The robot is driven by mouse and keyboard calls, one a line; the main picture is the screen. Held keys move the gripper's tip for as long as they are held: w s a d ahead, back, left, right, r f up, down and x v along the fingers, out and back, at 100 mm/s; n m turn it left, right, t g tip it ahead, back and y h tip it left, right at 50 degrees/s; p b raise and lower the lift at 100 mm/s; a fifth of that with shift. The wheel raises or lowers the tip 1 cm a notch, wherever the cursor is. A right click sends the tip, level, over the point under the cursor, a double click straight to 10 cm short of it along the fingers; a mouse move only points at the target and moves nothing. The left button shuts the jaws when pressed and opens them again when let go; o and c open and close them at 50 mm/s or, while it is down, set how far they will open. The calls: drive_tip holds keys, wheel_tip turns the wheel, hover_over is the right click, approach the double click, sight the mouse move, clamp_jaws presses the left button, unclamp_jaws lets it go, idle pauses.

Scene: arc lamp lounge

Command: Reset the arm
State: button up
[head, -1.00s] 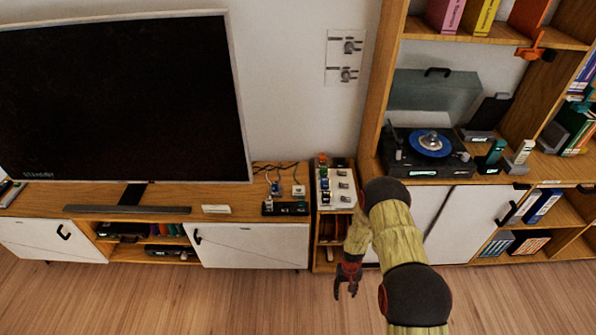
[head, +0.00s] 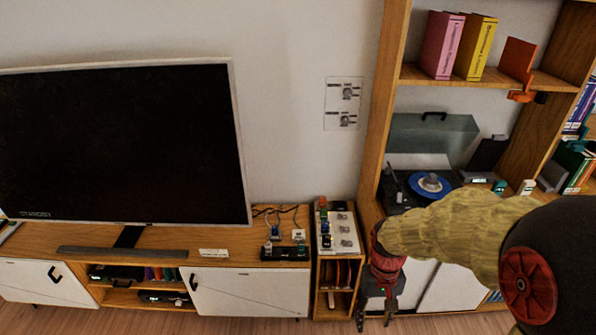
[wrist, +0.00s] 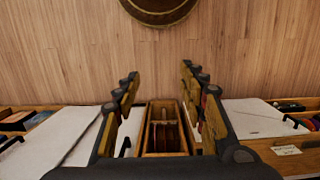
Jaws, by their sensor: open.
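My gripper (head: 376,318) hangs at the end of my bent arm in the head view, low in front of the white cabinet door under the record player. Its fingers point down, spread apart. In the wrist view my gripper (wrist: 160,84) is open, with nothing between its fingers. A small wooden rack with upright slots (wrist: 165,140) shows between and below the fingers in that view. My arm covers part of the shelf unit on the right in the head view.
A wooden TV stand (head: 150,236) bears a large TV (head: 120,145). A narrow rack (head: 325,303) with small items on top stands just left of my gripper. A shelf unit (head: 371,120) holds a record player (head: 430,186). Bare wooden floor (wrist: 70,50) is clear.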

drive_tip(key=s+r+t, duration=0.3)
drive_tip(key=s+r, duration=0.2)
drive_tip(key=r, duration=0.5)
drive_tip(key=s+r+t+b, duration=0.1)
drive_tip(key=s+r+t, duration=0.3)
drive_tip(key=r, duration=0.6)
drive_tip(key=shift+s, duration=0.95)
